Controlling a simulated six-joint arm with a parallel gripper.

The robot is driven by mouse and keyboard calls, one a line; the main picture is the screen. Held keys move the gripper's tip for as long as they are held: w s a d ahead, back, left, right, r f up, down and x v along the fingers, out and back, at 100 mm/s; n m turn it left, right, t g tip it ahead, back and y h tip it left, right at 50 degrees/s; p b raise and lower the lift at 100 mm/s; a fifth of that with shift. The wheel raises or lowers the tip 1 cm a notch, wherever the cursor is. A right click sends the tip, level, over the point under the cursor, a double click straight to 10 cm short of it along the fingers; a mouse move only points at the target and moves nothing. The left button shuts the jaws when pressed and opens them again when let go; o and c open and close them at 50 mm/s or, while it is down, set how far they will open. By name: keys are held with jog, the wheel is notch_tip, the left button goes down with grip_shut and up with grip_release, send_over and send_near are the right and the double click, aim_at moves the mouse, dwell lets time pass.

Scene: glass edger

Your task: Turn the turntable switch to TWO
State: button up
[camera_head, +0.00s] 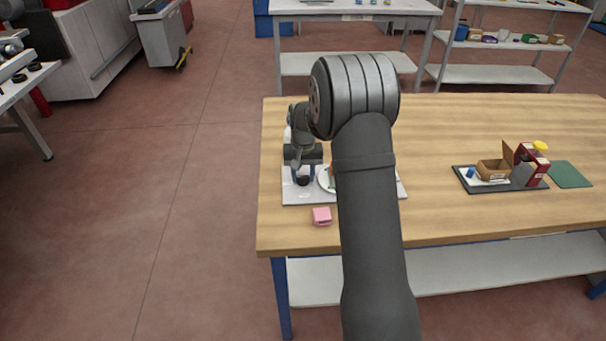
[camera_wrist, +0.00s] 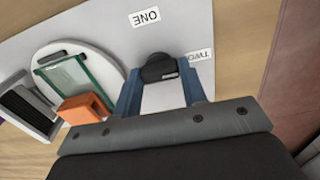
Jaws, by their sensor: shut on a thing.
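The turntable switch is a black knob (camera_wrist: 158,66) on a pale base plate (camera_wrist: 105,20). My gripper (camera_wrist: 160,80) is shut on the knob, with a blue finger on either side. A small light mark shows at the knob's lower right. The ONE label (camera_wrist: 145,17) is above the knob and the TWO label (camera_wrist: 199,56) is to its right, both upside down in the wrist view. The white round turntable (camera_wrist: 45,55) is to the left. In the head view my gripper (camera_head: 303,174) is over the plate (camera_head: 298,195), and my arm hides part of the turntable (camera_head: 323,180).
A pink block (camera_head: 321,216) lies in front of the plate. A dark tray (camera_head: 500,185) with boxes is at the right.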

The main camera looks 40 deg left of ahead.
aim_at(303, 176)
jog(key=o, duration=1)
jog(key=shift+c, duration=0.2)
jog(key=shift+r, duration=0.1)
notch_tip(303, 176, up, 17)
jog(key=shift+r, duration=0.15)
notch_tip(303, 176, down, 18)
jog(key=shift+r, duration=0.25)
dwell(0.5)
